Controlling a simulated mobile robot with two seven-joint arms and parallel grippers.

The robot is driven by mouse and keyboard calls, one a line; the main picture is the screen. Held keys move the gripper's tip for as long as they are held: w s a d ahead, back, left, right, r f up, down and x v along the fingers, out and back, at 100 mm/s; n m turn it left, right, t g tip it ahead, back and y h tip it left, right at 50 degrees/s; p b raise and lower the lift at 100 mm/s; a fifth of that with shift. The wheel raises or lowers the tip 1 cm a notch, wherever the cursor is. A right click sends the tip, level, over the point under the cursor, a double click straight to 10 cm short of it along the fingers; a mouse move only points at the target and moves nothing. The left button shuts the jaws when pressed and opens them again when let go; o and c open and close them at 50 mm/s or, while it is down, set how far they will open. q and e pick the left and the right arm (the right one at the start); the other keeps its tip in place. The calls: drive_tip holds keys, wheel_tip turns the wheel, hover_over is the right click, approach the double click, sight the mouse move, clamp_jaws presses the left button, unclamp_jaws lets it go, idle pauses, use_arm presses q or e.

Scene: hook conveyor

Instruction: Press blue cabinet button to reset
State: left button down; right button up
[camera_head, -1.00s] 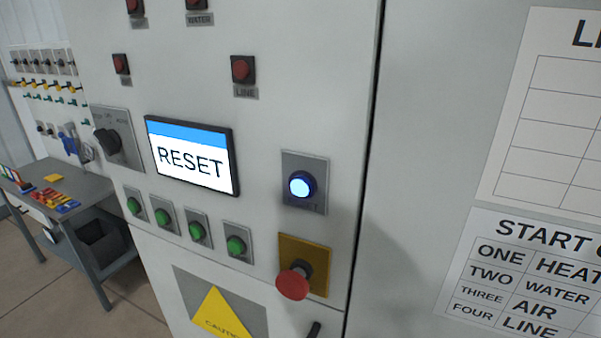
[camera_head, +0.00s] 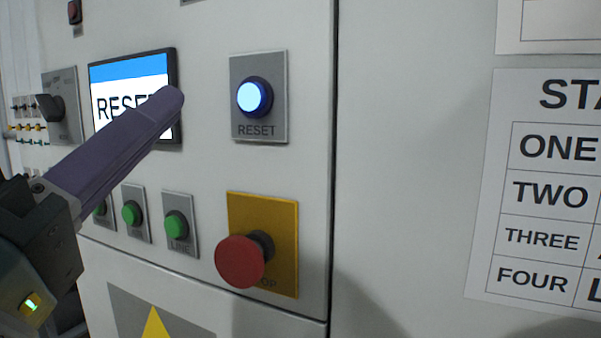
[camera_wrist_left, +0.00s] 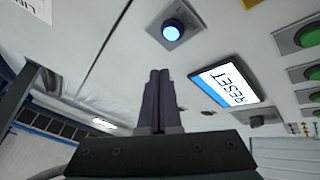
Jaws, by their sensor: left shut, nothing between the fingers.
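The blue reset button (camera_head: 254,97) glows on a grey plate labelled RESET on the cabinet front; it also shows lit at the top of the left wrist view (camera_wrist_left: 172,31). My left gripper (camera_head: 172,99) comes in from the left with its fingers shut and empty. In the head view its tips overlap the right part of the screen (camera_head: 103,72), left of the button and apart from it. In the left wrist view the fingers (camera_wrist_left: 160,74) point toward the cabinet, with the button beyond the tips. My right gripper is not in view.
A red mushroom stop button (camera_head: 240,262) on a yellow plate juts out below the reset button. Green buttons (camera_head: 176,225) and a black rotary switch (camera_head: 49,107) are on the left. A paper list (camera_head: 540,190) is on the right. The panel between is bare.

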sight(251, 97)
use_arm(q)
drive_tip(key=n+t+b, duration=0.1)
drive_tip(key=s+r+n+t, duration=0.1)
drive_tip(key=t, duration=0.1)
drive_tip(key=shift+s+a+n+y+b, duration=0.15)
drive_tip(key=shift+s+n+y+b, duration=0.1)
drive_tip(key=shift+n+y+b, duration=0.15)
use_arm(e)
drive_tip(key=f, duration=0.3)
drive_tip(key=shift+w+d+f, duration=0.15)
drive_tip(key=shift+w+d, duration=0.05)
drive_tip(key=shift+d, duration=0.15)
use_arm(q)
drive_tip(key=shift+w+d+b, duration=0.4)
drive_tip(key=shift+w+d, duration=0.1)
drive_tip(key=shift+w, duration=0.9)
drive_tip(key=shift+w+d+b, duration=0.4)
drive_tip(key=shift+w+d, duration=0.15)
drive_tip(key=shift+w, duration=0.8)
drive_tip(key=shift+w+d+b, duration=0.4)
drive_tip(key=shift+w+d, duration=0.1)
drive_tip(key=shift+w, duration=0.9)
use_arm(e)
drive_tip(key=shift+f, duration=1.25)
use_arm(q)
drive_tip(key=shift+w+f, duration=0.1)
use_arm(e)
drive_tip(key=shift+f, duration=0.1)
